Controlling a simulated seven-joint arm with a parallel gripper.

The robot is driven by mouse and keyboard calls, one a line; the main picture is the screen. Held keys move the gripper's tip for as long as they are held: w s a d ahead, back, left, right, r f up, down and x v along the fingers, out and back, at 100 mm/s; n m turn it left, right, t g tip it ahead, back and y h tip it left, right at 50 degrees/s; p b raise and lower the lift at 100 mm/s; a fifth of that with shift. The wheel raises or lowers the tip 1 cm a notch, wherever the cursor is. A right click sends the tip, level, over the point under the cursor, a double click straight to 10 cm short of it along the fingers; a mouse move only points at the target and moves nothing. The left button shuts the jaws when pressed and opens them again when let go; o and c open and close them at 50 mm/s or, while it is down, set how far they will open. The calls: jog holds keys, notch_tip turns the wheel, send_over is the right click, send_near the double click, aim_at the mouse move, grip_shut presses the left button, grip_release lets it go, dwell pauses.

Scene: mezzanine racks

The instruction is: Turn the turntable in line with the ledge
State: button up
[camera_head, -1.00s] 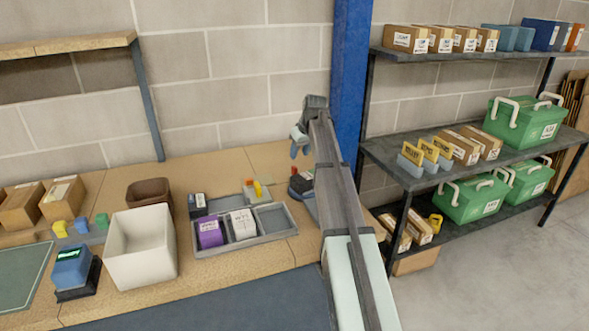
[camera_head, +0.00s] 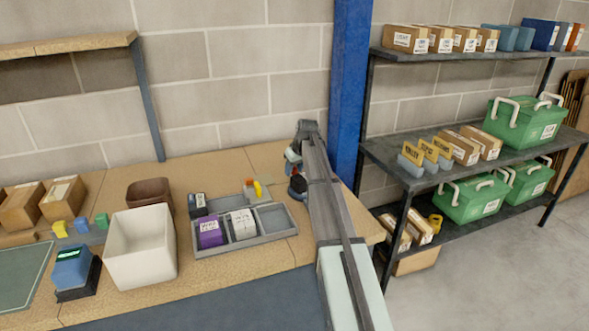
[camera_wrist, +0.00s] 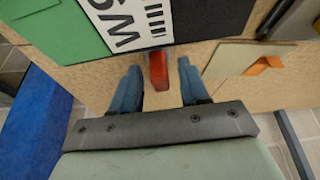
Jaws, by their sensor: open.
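My gripper (camera_wrist: 159,84) has its two blue fingers open, one on each side of a small upright red handle (camera_wrist: 158,70). There is a visible gap between each finger and the handle. The handle is at the near edge of a flat piece with a white, black-printed label (camera_wrist: 128,22), a green part (camera_wrist: 55,30) and a dark part (camera_wrist: 207,17), probably the turntable. In the head view my gripper (camera_head: 293,158) is just above a dark and red object (camera_head: 298,184), mostly hidden by my arm. I cannot tell for sure which surface is the ledge.
A beige plate with an orange tab (camera_wrist: 264,66) lies right of the fingers. A grey tray (camera_head: 280,232) with purple and white boxes is left of my arm. A white bin (camera_head: 140,250) stands farther left. A blue post (camera_head: 348,90) and a shelf rack (camera_head: 400,165) are right.

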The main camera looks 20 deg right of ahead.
jog(key=shift+c, duration=0.3)
grip_shut()
